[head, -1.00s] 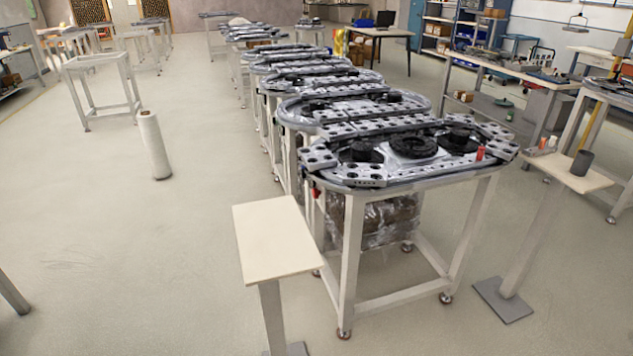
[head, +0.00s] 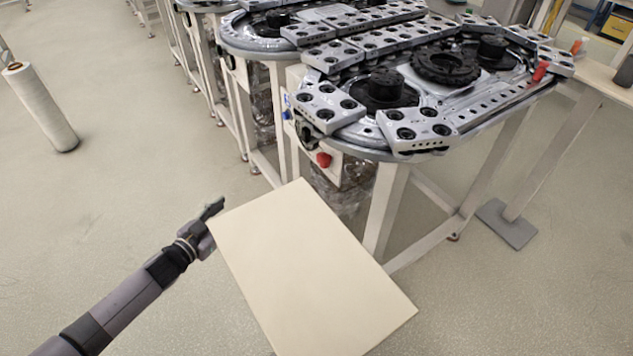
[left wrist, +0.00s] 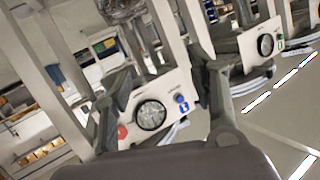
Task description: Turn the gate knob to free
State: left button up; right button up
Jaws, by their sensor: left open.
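A white control panel (head: 294,135) on the front left side of the nearest ring track carries a blue knob (head: 286,99), a round dark gauge (head: 304,128) and a red button (head: 323,160). In the left wrist view the blue knob (left wrist: 181,98) is right of the gauge (left wrist: 150,115), above a blue label. It looks like the gate knob, but its setting is too small to read. My left gripper (head: 216,208) is open and empty, left of the panel and apart from it. In the left wrist view its fingers (left wrist: 165,84) frame the panel. My right gripper is out of view.
A pale board on a stand (head: 300,265) is close beside my left gripper, in front of the track. Another panel with a gauge (left wrist: 265,45) is on the neighbouring track. A white roll (head: 42,108) stands at left.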

pick_arm(q)
jog(key=d+r+m+h+b, duration=0.2)
jog(key=d+r+m+h, duration=0.15)
jog(key=r, duration=0.25)
jog(key=m+g+h+b, duration=0.3)
jog(key=g+h, duration=0.1)
send_near(319, 162)
jog(key=b+x, duration=0.1)
jog(key=x, duration=0.6)
jog(key=shift+w+d, duration=0.1)
jog(key=shift+d, duration=0.25)
jog(key=shift+x, duration=0.8)
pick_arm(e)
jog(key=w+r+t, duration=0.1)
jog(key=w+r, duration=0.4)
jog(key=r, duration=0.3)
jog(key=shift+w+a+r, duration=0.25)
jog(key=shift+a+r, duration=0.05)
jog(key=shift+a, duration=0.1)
pick_arm(q)
jog(key=c, duration=1.1)
jog(key=shift+c, duration=0.2)
